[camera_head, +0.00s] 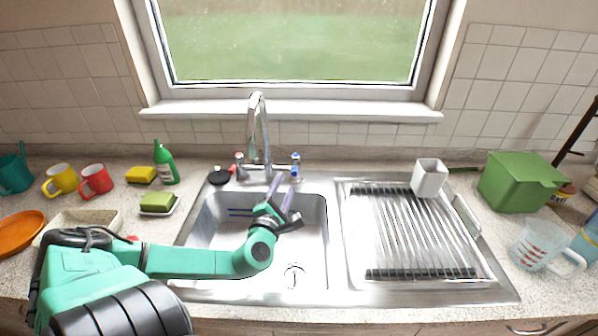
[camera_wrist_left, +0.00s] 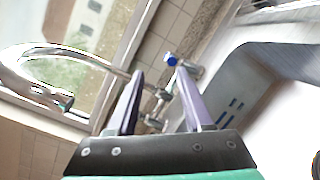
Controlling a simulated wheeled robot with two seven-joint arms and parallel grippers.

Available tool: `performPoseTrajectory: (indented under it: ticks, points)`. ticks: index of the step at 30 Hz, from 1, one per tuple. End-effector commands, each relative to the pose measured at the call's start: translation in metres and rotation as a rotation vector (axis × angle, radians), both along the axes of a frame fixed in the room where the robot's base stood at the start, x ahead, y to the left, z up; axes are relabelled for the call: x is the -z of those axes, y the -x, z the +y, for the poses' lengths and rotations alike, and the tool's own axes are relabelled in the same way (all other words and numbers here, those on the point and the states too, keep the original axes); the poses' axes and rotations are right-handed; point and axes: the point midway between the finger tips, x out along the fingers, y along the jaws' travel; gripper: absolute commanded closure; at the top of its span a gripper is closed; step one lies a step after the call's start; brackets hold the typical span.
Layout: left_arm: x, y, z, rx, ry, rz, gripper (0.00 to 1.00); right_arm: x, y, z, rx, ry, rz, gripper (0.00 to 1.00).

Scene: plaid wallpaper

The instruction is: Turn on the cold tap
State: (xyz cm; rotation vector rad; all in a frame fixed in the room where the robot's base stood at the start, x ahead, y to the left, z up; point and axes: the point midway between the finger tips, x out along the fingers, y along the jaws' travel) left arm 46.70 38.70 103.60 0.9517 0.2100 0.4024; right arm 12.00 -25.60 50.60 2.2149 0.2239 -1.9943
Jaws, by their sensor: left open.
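The cold tap (camera_head: 295,166) has a blue-marked handle and stands on the sink's back ledge, to the right of the tall chrome spout (camera_head: 258,125). The hot tap (camera_head: 240,163), marked red, is to the spout's left. My left gripper (camera_head: 282,189) reaches over the left basin, fingers pointing at the back ledge, just in front of and below the cold tap. It is open with nothing between its fingers. In the left wrist view, the blue cap of the cold tap (camera_wrist_left: 172,60) shows just beyond the fingertips, near the right finger. My right gripper is out of view.
The curved spout (camera_wrist_left: 35,85) rises close to my left gripper. A ribbed drainer (camera_head: 410,235) with a white cup (camera_head: 429,178) lies right of the basin (camera_head: 310,235). A green bottle (camera_head: 165,163), sponges and mugs stand left. A green box (camera_head: 518,182) stands right.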

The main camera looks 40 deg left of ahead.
Motion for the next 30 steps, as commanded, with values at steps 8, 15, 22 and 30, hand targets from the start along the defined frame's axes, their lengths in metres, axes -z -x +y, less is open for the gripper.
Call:
performPoseTrajectory:
  ticks: [8, 15, 22, 30]
  points:
    - [0.025, -0.004, 0.003, -0.003, 0.0, -0.002, 0.49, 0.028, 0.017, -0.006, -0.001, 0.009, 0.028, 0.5]
    - [0.024, -0.042, 0.021, -0.007, 0.002, -0.008, 0.49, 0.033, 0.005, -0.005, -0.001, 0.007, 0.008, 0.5]
    - [0.023, -0.091, 0.043, -0.005, 0.003, -0.007, 0.49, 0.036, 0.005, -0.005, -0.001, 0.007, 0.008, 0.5]
    - [0.024, -0.13, 0.061, -0.002, 0.001, -0.003, 0.49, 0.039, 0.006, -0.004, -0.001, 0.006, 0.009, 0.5]
